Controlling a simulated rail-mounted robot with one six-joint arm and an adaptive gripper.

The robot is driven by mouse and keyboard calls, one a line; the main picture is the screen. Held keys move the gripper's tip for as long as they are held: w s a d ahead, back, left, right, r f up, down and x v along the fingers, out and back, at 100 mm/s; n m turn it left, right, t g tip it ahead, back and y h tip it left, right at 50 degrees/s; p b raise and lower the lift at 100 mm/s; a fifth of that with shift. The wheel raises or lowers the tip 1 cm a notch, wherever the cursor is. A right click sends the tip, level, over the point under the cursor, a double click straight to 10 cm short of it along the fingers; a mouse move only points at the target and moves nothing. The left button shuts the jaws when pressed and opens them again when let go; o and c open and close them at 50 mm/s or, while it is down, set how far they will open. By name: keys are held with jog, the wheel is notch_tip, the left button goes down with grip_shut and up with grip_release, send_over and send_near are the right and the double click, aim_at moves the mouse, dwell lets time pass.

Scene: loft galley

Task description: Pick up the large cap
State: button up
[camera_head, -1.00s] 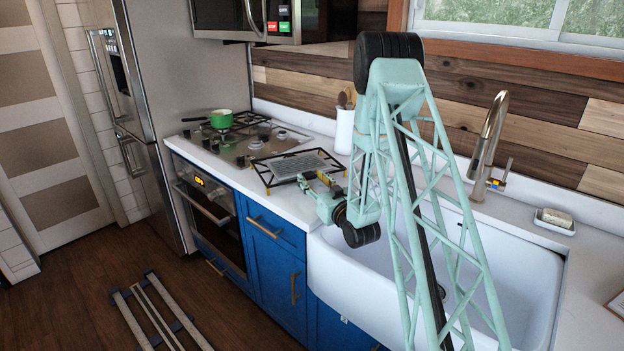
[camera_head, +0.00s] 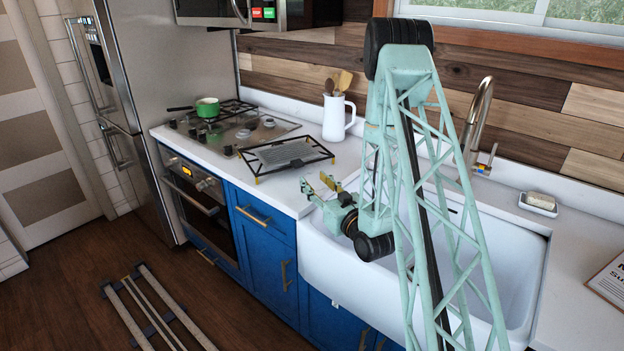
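No thing is plainly recognisable as the large cap. Small round burner pieces stand on the cooktop, one at the back right (camera_head: 268,122) and one near the middle (camera_head: 242,134); I cannot tell whether either is the large cap. My gripper (camera_head: 318,187) is above the counter edge by the sink's left end, to the right of the cooktop. Its two yellow-tipped fingers are apart, with nothing visible between them.
A black rack with yellow corners (camera_head: 262,179) lies on the counter between cooktop and gripper. A green pot (camera_head: 207,107) sits on the stove. A white utensil pitcher (camera_head: 334,118) stands behind. The white sink (camera_head: 510,290) and soap dish (camera_head: 538,204) are to the right.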

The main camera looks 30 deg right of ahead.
jog(key=shift+s, duration=0.1)
dwell(0.7)
jog(key=shift+w+a+r+g, duration=0.15)
jog(key=shift+w+a+r, duration=0.1)
jog(key=shift+r, duration=0.15)
jog(key=shift+w+a+r+g, duration=0.15)
jog(key=shift+w+a+r, duration=0.05)
jog(key=shift+r, duration=0.2)
jog(key=s+a+r+n+g, duration=0.1)
jog(key=s+a+r+g, duration=0.2)
jog(key=r, duration=0.4)
jog(key=s+a+r+g, duration=0.2)
jog(key=a+r, duration=0.2)
jog(key=r, duration=0.2)
jog(key=s+a+r+g+h, duration=0.1)
jog(key=s+a+r+g, duration=0.2)
jog(key=s, duration=0.4)
jog(key=s+a+r+g, duration=0.1)
jog(key=s+a+r, duration=0.2)
jog(key=s+r, duration=0.35)
jog(key=s+a+r+g, duration=0.1)
jog(key=s+a, duration=0.2)
jog(key=s, duration=0.9)
jog(key=s+a+r+g, duration=0.1)
jog(key=s+a+g, duration=0.1)
jog(key=s, duration=1)
jog(key=s+a+r+m+g+y, duration=0.1)
jog(key=s+a, duration=0.4)
jog(key=s, duration=0.7)
jog(key=shift+s, duration=0.4)
